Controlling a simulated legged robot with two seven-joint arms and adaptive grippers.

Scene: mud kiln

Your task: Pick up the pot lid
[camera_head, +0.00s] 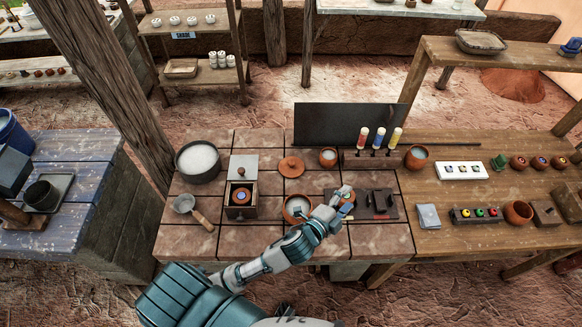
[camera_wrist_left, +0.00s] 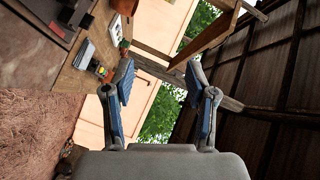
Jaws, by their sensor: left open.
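The pot lid (camera_head: 291,167), a round terracotta disc with a small knob, lies flat on the tiled table behind an open terracotta pot (camera_head: 297,207) with pale contents. My left gripper (camera_head: 344,192) is over the table to the right of the pot and the lid, apart from the lid, near a dark tool board. In the left wrist view its two fingers (camera_wrist_left: 160,78) are spread with nothing between them. The lid does not show in that view, which looks toward the shelf, wall and roof. My right gripper is not in view.
A small wooden box (camera_head: 241,198) stands left of the lid, with a bowl of white powder (camera_head: 198,160) beyond it. A small cup (camera_head: 328,156) sits right of the lid. A dark upright panel (camera_head: 345,125) stands behind. My left forearm crosses the table's front edge.

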